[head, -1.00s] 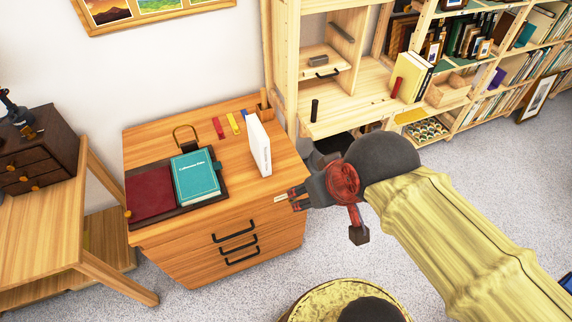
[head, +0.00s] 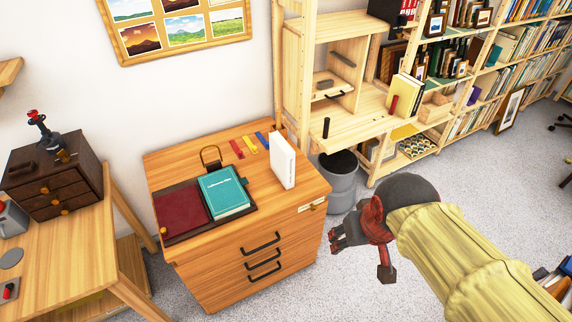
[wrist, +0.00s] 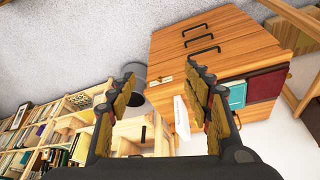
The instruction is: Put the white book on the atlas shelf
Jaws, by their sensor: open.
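The white book (head: 283,160) stands upright on the right part of the wooden drawer cabinet's top (head: 255,205). It also shows in the wrist view (wrist: 181,118), partly behind a finger. My gripper (head: 336,240) is open and empty, in the air to the right of the cabinet and apart from the book. Its two fingers spread wide in the wrist view (wrist: 160,95). The pale wooden bookcase (head: 345,125) stands behind and to the right, with several shelves. I cannot tell from the frames which one is the atlas shelf.
A teal book (head: 223,192) and a dark red folder (head: 182,215) lie left of the white book. A grey bin (head: 340,180) stands between cabinet and bookcase.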

